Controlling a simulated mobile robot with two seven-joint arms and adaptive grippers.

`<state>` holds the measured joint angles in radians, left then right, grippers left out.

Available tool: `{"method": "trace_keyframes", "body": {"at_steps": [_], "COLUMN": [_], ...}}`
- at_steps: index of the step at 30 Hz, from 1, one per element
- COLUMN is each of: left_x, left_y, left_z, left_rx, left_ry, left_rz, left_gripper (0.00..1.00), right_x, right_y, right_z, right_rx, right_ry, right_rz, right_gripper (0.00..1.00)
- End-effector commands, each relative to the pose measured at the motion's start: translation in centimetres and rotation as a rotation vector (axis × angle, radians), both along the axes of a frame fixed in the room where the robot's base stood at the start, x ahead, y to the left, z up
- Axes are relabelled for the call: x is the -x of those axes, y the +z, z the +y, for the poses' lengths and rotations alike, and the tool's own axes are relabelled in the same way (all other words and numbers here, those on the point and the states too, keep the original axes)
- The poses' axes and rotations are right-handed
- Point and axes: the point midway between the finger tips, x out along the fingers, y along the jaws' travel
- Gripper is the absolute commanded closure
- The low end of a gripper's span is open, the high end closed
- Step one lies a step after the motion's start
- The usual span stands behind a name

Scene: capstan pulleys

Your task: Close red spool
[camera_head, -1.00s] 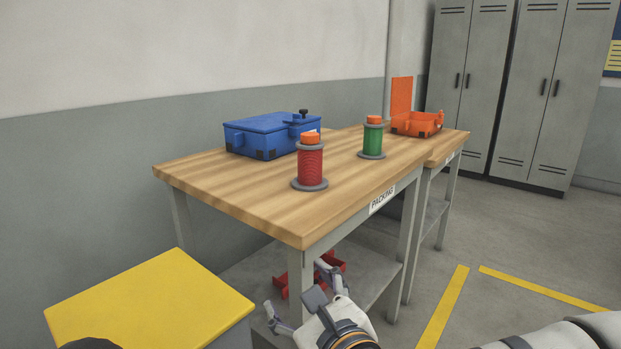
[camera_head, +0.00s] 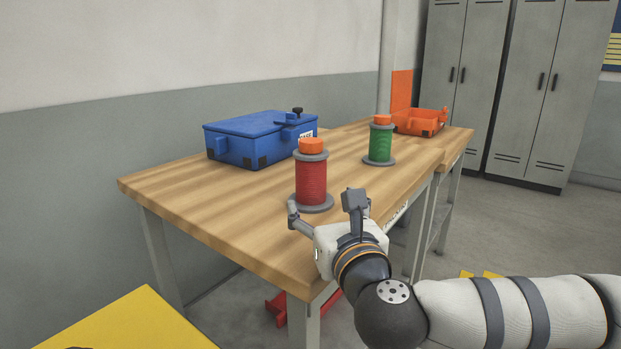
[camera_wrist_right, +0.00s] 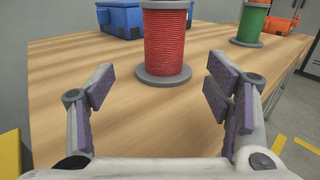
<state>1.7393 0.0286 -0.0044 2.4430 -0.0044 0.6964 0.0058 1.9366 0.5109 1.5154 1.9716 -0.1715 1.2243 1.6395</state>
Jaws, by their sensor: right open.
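The red spool (camera_head: 311,180) stands upright near the front edge of the wooden table, with grey flanges and an orange top. It also shows in the right wrist view (camera_wrist_right: 165,40), ahead of the fingers and between their lines, with its top cut off. My right gripper (camera_head: 324,206) is open and empty, close in front of the spool at the table's edge. In the right wrist view its two fingers (camera_wrist_right: 158,90) are spread wide, apart from the spool. My left gripper is not in view.
A green spool (camera_head: 380,143) stands behind and to the right. A blue case (camera_head: 250,142) sits at the back left of the table (camera_head: 220,210). An open orange case (camera_head: 420,122) is farther right. A yellow-topped surface (camera_head: 130,325) is at the lower left.

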Motion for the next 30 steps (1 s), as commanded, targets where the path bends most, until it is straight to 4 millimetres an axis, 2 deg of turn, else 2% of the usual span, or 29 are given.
{"method": "trace_keyframes", "body": {"at_steps": [6,9,20,30], "left_x": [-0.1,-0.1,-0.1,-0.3], "left_y": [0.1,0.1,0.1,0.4], "left_z": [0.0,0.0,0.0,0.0], "left_rx": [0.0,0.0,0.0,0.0], "left_ry": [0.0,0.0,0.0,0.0], "left_rz": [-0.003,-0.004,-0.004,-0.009], "left_gripper": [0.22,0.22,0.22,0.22], "right_x": [-4.2,-5.3,-5.9,-10.6], "right_y": [0.1,0.1,0.1,0.2], "right_z": [1.0,1.3,1.4,2.0], "right_rx": [0.0,0.0,0.0,0.0], "right_ry": [-0.002,0.0,0.0,-0.001], "right_rz": [-0.002,-0.002,-0.001,-0.001], "right_gripper": [0.28,0.28,0.28,0.28]}}
